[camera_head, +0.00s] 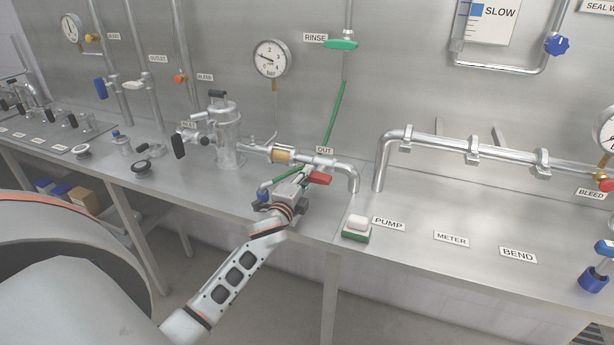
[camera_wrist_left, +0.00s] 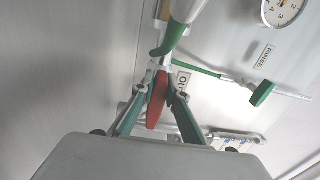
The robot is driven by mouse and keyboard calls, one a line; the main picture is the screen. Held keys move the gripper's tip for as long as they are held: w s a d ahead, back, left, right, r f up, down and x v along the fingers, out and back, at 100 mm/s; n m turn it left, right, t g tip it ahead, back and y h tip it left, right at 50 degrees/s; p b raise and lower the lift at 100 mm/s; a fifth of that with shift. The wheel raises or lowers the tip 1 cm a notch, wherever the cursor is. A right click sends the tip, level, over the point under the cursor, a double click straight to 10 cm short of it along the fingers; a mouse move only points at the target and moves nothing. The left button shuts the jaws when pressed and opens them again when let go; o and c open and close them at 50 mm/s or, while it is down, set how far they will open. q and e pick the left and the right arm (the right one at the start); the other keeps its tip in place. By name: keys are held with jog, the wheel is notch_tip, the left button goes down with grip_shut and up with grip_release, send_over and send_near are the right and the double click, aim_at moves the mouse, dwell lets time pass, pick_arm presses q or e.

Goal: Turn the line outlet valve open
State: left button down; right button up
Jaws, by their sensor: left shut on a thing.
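The line outlet valve (camera_head: 320,162) sits on the steel pipe below the OUT label, with a red lever handle (camera_head: 320,179) on its near side. My left gripper (camera_head: 303,181) reaches up to it from the front and is shut on the red handle. In the left wrist view the red handle (camera_wrist_left: 157,102) lies between the two green-grey fingers. The fingers partly cover the handle, and I cannot tell its exact angle to the pipe. My right gripper is not in view.
A pressure gauge (camera_head: 272,58) and a green RINSE valve handle (camera_head: 341,44) are on the back panel. A green hose (camera_head: 335,115) runs down behind the valve. A steel housing (camera_head: 228,138) stands left; a white-and-green block (camera_head: 357,227) lies right. The bench's right part is largely clear.

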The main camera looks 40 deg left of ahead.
pick_arm(q)
jog(key=c, duration=2)
grip_release()
jog(key=shift+f, duration=0.1)
jog(key=shift+s, duration=0.1)
jog(key=v, duration=1.2)
